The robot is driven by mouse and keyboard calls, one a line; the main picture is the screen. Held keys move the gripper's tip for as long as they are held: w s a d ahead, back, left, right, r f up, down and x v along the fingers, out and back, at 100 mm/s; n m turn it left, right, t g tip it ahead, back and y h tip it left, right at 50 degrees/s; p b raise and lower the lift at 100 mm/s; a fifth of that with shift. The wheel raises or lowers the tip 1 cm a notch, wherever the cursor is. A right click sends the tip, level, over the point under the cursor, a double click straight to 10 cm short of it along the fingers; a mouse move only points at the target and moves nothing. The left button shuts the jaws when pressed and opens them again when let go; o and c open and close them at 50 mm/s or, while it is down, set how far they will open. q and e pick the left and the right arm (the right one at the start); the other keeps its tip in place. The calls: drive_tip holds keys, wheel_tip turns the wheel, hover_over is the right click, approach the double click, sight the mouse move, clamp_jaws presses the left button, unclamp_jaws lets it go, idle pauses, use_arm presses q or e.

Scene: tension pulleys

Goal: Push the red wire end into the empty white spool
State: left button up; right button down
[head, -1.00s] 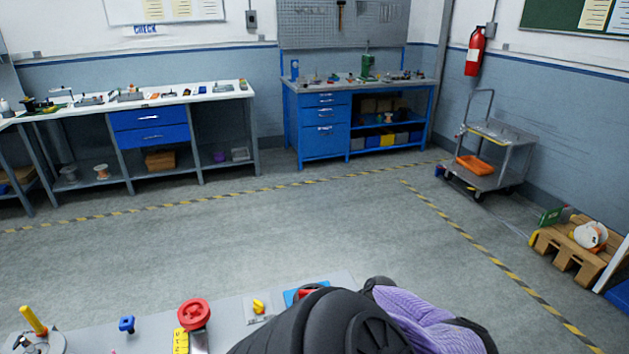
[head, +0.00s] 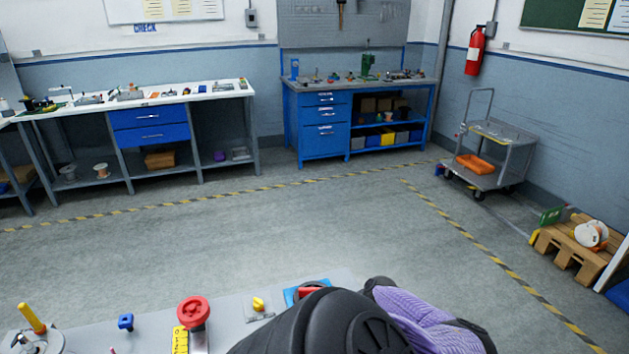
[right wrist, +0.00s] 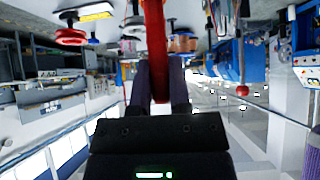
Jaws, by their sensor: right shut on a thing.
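My right gripper (right wrist: 158,72) is shut on the red wire (right wrist: 155,28) in the right wrist view. The wire is thick there, running from the top edge down between the two dark fingers. A white spool-like part (right wrist: 133,30) stands just left of the wire, and a copper-coloured spool (right wrist: 182,42) is on its right. Whether the white one is the empty spool, I cannot tell. In the head view my right arm hides the gripper and the spools. My left gripper is not in view.
The grey bench (head: 232,318) carries a red handwheel (head: 193,311), a yellow label block (head: 180,340), a blue knob (head: 126,323), a yellow piece (head: 258,304) and a yellow-handled post (head: 32,320). A blue part (head: 290,296) is partly behind my arm. The floor beyond is clear.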

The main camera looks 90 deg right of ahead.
drive_tip(key=shift+c, duration=2.4)
unclamp_jaws()
drive_tip(key=o, duration=0.3)
drive_tip(key=shift+p+v, duration=0.8)
drive_tip(key=shift+v, duration=2.75)
